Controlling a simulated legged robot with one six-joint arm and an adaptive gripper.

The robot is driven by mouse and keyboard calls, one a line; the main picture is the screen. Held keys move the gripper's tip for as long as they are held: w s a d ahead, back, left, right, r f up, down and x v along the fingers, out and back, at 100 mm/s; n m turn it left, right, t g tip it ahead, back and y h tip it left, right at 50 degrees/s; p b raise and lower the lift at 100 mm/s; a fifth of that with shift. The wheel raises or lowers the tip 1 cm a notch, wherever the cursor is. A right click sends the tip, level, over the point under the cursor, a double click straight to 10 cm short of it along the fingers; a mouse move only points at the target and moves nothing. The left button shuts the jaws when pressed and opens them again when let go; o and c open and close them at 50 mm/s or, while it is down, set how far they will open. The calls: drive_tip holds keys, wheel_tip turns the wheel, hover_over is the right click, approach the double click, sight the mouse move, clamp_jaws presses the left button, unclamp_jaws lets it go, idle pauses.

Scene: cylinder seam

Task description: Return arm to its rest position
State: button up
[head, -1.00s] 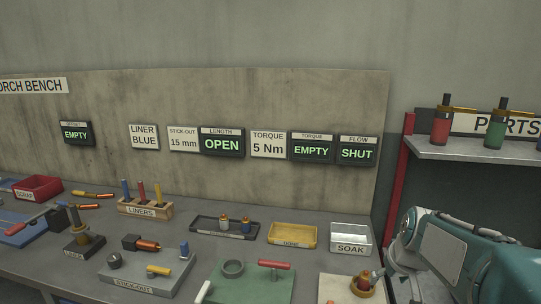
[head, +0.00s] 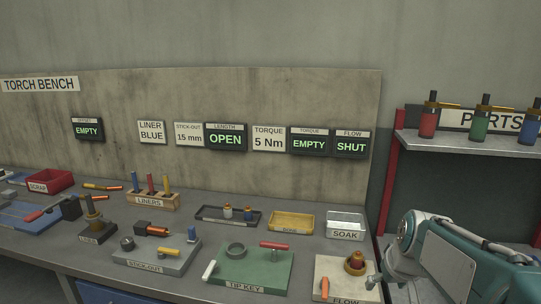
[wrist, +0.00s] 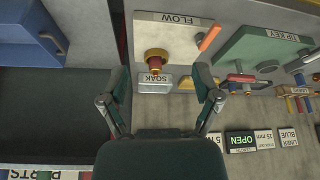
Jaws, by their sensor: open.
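My arm shows at the right edge of the head view, in front of the bench's right end and below the parts shelf. My gripper (wrist: 160,102) shows in the wrist view with its two fingers spread wide and nothing between them. In that view the flow block (wrist: 177,40) with its brass fitting and the white soak tray (wrist: 155,84) lie beyond the fingers.
The bench holds the flow block (head: 337,268), green tip key board (head: 225,270), stick-out block (head: 160,262), liner rack (head: 165,203), soak tray (head: 345,218) and yellow done tray (head: 291,225). A parts shelf (head: 465,146) with several bottles stands at right. A blue bin (wrist: 30,35) shows in the wrist view.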

drive_tip(key=s+a, duration=0.4)
drive_tip(key=s, duration=0.4)
drive_tip(key=s+a+t, duration=0.1)
drive_tip(key=s+a, duration=0.3)
drive_tip(key=s, duration=0.5)
drive_tip(key=shift+s+r, duration=0.25)
drive_tip(key=shift+r, duration=0.15)
drive_tip(key=shift+a, duration=0.1)
